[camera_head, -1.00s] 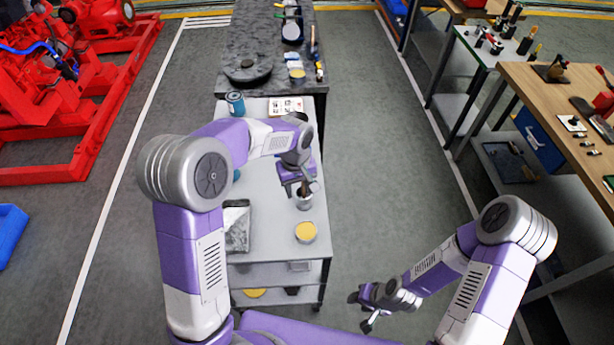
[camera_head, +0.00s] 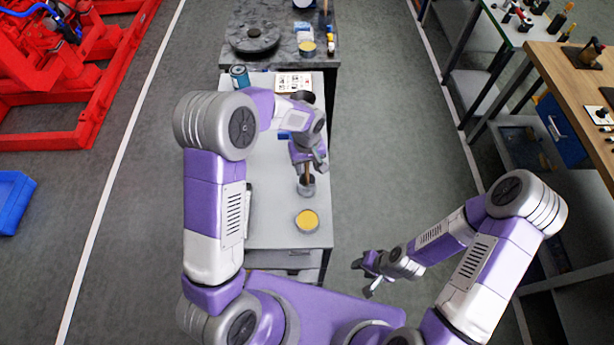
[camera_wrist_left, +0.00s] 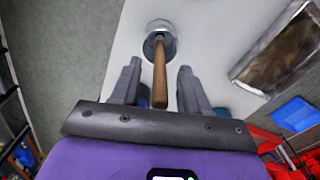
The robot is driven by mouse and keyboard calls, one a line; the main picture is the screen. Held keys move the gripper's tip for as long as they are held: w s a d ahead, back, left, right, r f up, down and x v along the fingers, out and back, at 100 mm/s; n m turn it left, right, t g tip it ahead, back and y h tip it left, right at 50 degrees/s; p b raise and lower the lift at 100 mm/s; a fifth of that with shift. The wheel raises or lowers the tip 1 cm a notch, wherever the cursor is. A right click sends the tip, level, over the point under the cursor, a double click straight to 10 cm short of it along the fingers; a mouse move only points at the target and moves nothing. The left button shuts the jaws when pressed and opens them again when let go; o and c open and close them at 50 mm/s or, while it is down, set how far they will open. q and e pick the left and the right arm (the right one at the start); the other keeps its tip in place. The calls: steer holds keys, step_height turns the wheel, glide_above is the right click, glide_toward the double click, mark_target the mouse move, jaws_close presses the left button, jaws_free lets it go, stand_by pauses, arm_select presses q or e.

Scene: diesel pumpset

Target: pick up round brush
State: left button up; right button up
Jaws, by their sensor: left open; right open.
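The round brush shows in the left wrist view as a brown wooden handle (camera_wrist_left: 160,82). It stands in a grey cup (camera_wrist_left: 160,28), and its bristle end is hidden inside. In the head view the handle (camera_head: 308,170) rises from the cup (camera_head: 306,188) on the white cart. My left gripper (camera_head: 309,163) is over the cup. In the wrist view its fingers (camera_wrist_left: 160,72) are open, one on each side of the handle in the picture, with gaps on both sides. My right gripper (camera_head: 369,275) is open and empty, right of the cart.
A yellow-topped tin (camera_head: 307,221) stands on the white cart (camera_head: 275,232) nearer me. A blue can (camera_head: 239,77) and a printed card (camera_head: 294,83) lie toward its far end. A dark metal tray (camera_wrist_left: 285,50) is beside the brush. Floor is clear right of the cart.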

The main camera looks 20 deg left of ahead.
arm_select(q)
jaws_close()
stand_by(0.3)
